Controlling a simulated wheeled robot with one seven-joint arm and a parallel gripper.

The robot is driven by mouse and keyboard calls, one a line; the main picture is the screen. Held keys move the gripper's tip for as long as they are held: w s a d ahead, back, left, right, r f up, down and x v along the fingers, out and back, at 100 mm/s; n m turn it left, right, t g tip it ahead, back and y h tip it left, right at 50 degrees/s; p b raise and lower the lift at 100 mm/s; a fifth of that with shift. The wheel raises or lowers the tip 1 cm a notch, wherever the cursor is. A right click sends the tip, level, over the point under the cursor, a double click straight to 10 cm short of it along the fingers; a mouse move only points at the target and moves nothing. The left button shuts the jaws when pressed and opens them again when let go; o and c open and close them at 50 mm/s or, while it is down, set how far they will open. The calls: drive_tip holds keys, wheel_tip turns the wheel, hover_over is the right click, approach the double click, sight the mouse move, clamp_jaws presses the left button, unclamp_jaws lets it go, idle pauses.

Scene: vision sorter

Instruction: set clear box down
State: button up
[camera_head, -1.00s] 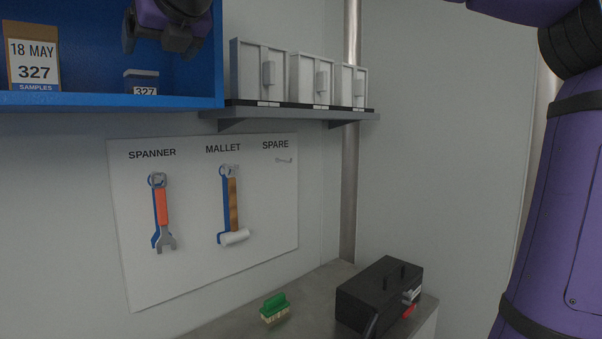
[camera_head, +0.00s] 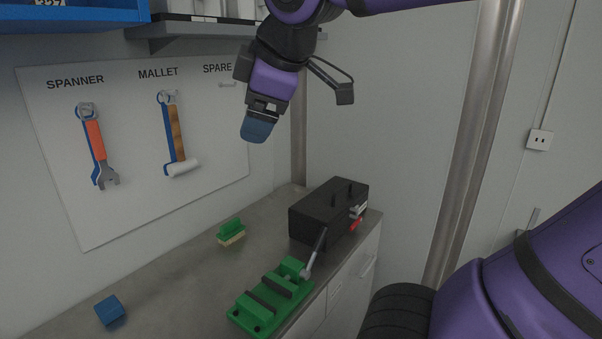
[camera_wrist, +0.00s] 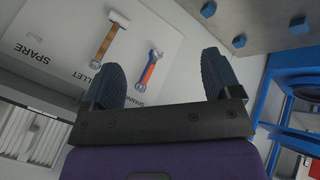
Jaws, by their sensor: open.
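I see no clear box that I can make out in either view. My gripper (camera_head: 256,128) hangs above the bench, in front of the right part of the tool board in the head view. In the wrist view my gripper (camera_wrist: 160,78) shows two blue ribbed fingers spread wide apart, with no visible object between them. The grey bench top (camera_head: 185,265) lies below it. A box label reading 327 (camera_head: 50,3) shows on the blue shelf (camera_head: 75,17) at the top left; the box is mostly cut off.
A blue cube (camera_head: 110,311), a green brush (camera_head: 231,232), a green vise (camera_head: 270,298) and a black toolbox (camera_head: 328,212) stand on the bench. A spanner (camera_head: 97,145) and mallet (camera_head: 175,135) hang on the board (camera_head: 130,195). The middle of the bench is clear.

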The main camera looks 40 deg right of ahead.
drive_tip(key=s+d+f+m+g, duration=0.1)
drive_tip(key=s+f+m+g, duration=0.1)
drive_tip(key=s+f+m, duration=0.6)
drive_tip(key=f+m, duration=0.1)
drive_tip(key=m, duration=0.2)
drive_tip(key=shift+d, duration=0.15)
idle(0.7)
